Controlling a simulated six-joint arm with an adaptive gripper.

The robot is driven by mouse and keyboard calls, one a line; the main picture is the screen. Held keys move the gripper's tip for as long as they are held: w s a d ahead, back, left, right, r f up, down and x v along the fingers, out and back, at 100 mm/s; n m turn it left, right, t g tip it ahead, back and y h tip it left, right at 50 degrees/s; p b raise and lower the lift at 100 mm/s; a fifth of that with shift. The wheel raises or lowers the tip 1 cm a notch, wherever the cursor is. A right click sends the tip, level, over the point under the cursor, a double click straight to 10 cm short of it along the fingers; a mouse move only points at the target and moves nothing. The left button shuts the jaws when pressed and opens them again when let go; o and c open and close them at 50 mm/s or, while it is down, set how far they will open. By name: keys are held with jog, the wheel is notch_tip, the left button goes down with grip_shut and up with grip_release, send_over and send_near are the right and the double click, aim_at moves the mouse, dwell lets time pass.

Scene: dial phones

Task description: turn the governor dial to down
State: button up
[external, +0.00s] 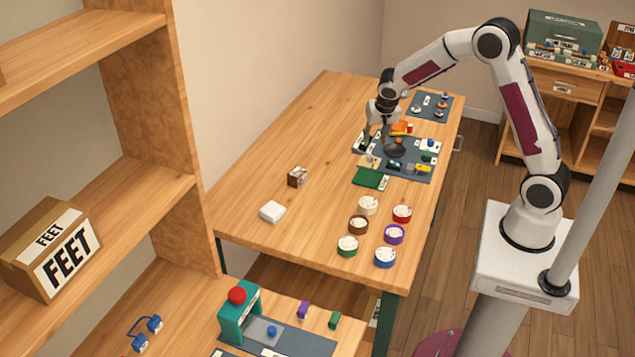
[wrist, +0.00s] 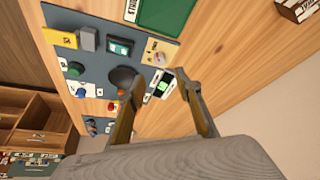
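My gripper (external: 374,140) is over the far part of the wooden table, above the blue-grey panel (external: 423,172). In the wrist view its two fingers (wrist: 160,82) are spread apart with nothing gripped between them. A small white unit with green and dark parts (wrist: 158,90) shows in the gap, below the fingertips. A tan plate with a pale round knob (wrist: 160,53) lies just beyond the fingertips; the plate also shows in the external view (external: 369,161). I cannot read which control is labelled governor, nor its setting.
A dark round dish-like part (wrist: 122,77) is left of the fingers. A green board (external: 370,178), several round coloured dials such as the red one (external: 402,214), a white box (external: 272,212) and a brown block (external: 297,177) are on the table. Its left side is mostly clear.

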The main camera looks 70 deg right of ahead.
jog(key=shift+v, duration=1)
jog(key=s+a+r+n+t+y, duration=0.1)
jog(key=s+a+r+n, duration=0.3)
jog(key=s+a, duration=0.3)
jog(key=s+a+r+n+t+y, duration=0.1)
jog(key=s+a+r+n, duration=0.2)
jog(key=s, duration=1)
jog(key=s+a+r+n+t+y, duration=0.1)
jog(key=s+a+r+n, duration=0.3)
jog(key=s+a+r, duration=0.4)
jog(key=shift+s+a+r+n+y, duration=0.35)
jog(key=shift+s+a, duration=0.55)
jog(key=shift+a, duration=0.7)
dwell(0.4)
